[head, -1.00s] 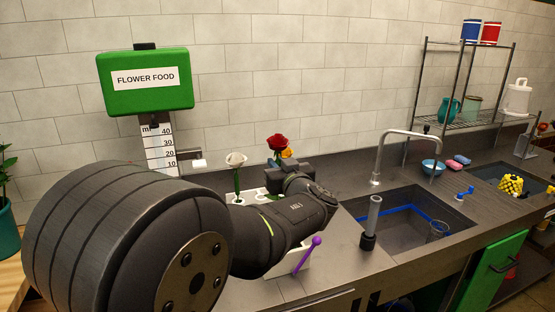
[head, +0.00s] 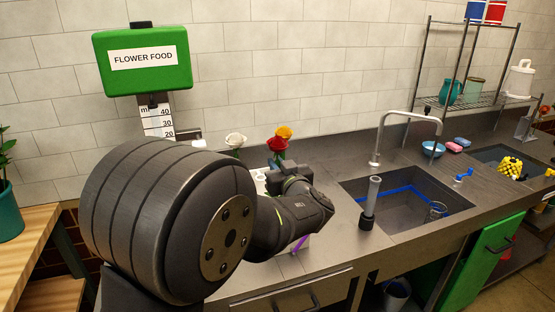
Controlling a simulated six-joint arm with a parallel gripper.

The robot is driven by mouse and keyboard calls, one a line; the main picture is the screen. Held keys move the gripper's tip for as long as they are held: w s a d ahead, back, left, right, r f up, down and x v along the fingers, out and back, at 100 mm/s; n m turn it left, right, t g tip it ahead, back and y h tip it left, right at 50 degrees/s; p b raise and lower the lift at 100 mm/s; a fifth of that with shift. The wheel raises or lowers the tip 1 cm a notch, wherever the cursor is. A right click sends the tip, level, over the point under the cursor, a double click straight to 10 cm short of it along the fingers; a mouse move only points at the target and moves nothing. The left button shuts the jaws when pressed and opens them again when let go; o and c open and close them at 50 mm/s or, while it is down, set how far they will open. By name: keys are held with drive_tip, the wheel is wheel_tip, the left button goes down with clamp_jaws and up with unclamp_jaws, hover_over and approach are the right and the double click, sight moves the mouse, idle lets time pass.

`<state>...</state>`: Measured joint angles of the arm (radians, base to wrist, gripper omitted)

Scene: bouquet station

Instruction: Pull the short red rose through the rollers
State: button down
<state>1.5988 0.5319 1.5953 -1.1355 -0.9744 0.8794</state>
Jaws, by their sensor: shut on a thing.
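The red rose (head: 277,144) stands upright just beyond my wrist, its bloom above the jaws and its stem mostly hidden. An orange rose (head: 284,131) shows right behind it, a little higher. My gripper (head: 284,168) is partly hidden by my own arm. It is shut on the red rose below the bloom. A white rose (head: 235,140) stands to the left. A white holder (head: 260,184) shows in part beside my gripper. I cannot make out the rollers, which may be behind my arm.
The green flower food dispenser (head: 144,60) stands at the back left. The sink (head: 405,205) with its tap (head: 380,140) and an upright grey tube (head: 371,195) is to the right. A purple stick (head: 299,243) shows below my wrist. The counter between wrist and sink is clear.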

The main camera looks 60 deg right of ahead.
sight(280, 152)
wheel_tip(280, 152, down, 10)
idle(1.4)
drive_tip(key=shift+r, duration=0.1)
idle(0.5)
drive_tip(key=shift+r, duration=7.5)
